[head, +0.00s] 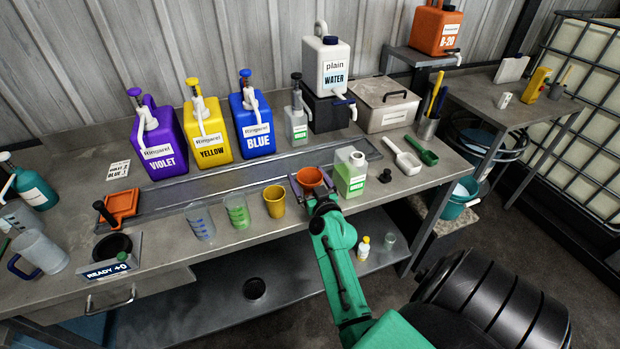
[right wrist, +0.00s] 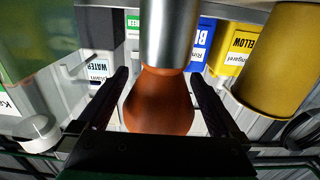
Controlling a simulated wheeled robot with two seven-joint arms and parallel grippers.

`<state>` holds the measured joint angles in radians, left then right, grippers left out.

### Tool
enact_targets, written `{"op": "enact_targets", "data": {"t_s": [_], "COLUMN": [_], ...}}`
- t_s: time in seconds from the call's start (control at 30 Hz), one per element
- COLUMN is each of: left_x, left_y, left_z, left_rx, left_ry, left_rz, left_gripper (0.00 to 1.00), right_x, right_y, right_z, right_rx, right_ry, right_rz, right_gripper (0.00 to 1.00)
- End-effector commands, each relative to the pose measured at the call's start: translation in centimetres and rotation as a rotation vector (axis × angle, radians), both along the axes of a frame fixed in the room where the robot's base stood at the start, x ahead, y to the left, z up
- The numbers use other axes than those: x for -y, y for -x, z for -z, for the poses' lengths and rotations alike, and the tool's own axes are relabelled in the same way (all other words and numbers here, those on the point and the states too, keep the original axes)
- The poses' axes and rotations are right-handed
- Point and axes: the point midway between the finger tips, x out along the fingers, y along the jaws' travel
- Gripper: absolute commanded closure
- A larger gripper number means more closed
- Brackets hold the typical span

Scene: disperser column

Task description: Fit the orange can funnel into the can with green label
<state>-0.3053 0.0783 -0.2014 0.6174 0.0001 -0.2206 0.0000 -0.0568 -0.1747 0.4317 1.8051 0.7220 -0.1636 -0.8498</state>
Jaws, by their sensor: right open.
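The orange can funnel (head: 310,177) stands near the front edge of the bench. In the right wrist view the orange funnel (right wrist: 158,105) sits between my fingers, at the end of a grey metal cylinder (right wrist: 170,30). My right gripper (head: 312,187) is open around the funnel, with gaps visible on both sides in the right wrist view (right wrist: 160,76). The white can with green label (head: 351,174) stands upright just right of the funnel, apart from it. In the right wrist view a blurred green and white shape shows at upper left. My left gripper is out of view.
A yellow cup (head: 274,201), a green-marked beaker (head: 236,210) and a clear beaker (head: 200,222) stand left of the funnel. A white scoop (head: 404,157) and a small black part (head: 385,176) lie right of the can. Violet, yellow and blue jugs stand behind a metal tray (head: 215,180).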

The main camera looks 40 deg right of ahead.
Motion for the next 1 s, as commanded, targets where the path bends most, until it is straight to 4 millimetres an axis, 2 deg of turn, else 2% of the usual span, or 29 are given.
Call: {"op": "enact_targets", "data": {"t_s": [0.07, 0.27, 0.4, 0.5, 0.77, 0.87, 1.0], "left_x": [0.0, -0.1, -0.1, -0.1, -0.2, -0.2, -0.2], "left_y": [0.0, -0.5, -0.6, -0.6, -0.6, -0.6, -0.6], "left_z": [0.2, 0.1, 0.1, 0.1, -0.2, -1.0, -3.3], "left_rx": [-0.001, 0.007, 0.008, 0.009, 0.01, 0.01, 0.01], "left_ry": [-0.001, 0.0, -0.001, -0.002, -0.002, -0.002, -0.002], "left_rz": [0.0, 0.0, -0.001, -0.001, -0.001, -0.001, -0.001], "left_gripper": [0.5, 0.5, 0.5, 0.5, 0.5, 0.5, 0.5], "right_x": [0.3, 0.3, 0.3, 0.3, 0.3, 0.3, 0.5], "right_y": [-0.7, -0.8, -0.7, -0.7, -0.8, -0.9, -1.3], "right_z": [0.0, 0.0, 0.0, 0.0, -0.2, -1.1, -3.5], "right_rx": [0.001, -0.001, -0.001, -0.001, 0.0, 0.0, -0.001], "right_ry": [0.0, 0.001, 0.001, 0.001, 0.001, 0.001, 0.002], "right_rz": [0.001, 0.0, 0.0, 0.0, 0.0, -0.001, -0.002], "right_gripper": [0.0, 0.0, 0.54, 0.87, 0.87, 0.87, 0.87]}}
